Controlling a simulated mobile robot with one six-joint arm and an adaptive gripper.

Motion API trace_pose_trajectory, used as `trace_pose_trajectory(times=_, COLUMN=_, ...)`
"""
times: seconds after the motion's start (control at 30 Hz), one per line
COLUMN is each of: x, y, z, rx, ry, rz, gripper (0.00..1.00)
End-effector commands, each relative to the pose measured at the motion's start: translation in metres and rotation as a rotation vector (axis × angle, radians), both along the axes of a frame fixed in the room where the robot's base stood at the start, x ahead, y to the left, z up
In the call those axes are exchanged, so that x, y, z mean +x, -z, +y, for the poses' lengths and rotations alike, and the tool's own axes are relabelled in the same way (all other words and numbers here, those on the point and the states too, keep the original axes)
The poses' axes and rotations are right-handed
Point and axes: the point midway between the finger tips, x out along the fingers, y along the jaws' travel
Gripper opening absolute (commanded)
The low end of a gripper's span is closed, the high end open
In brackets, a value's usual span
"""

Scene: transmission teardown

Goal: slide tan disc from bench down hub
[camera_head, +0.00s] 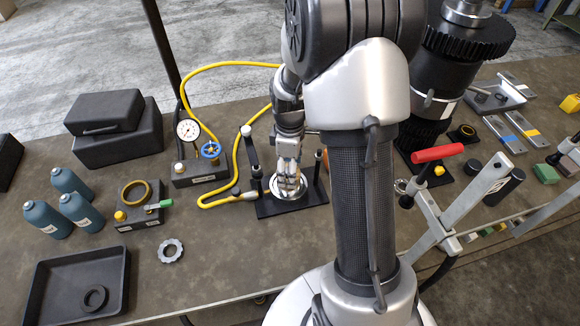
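My gripper (288,178) points down at a round silver hub-like part (288,187) on a black base plate (276,207) with upright posts. The fingertips are at or in this part; whether they touch or hold anything is too small to tell. No disc is clearly visible at the fingers. A tan-gold ring (134,193) lies on a dark block at the left; I cannot tell whether it is the tan disc. My arm covers the bench right of the base plate.
A tall black gear stack (465,35) stands right of my arm. A yellow hose (215,200) loops beside the base plate. Blue bottles (80,212), a grey toothed ring (171,251) and a black tray (52,317) are left.

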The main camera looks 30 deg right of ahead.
Motion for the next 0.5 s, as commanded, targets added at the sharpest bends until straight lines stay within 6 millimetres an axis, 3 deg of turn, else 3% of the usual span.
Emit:
trace_pose_trajectory(times=0.2, x=0.0, y=0.0, z=0.0, rx=0.0, ry=0.0, rz=0.0, gripper=0.79)
trace_pose_trajectory(times=0.5, x=-0.0002, y=-0.0006, z=0.0001, rx=0.0, ry=0.0, rz=0.0, gripper=0.79)
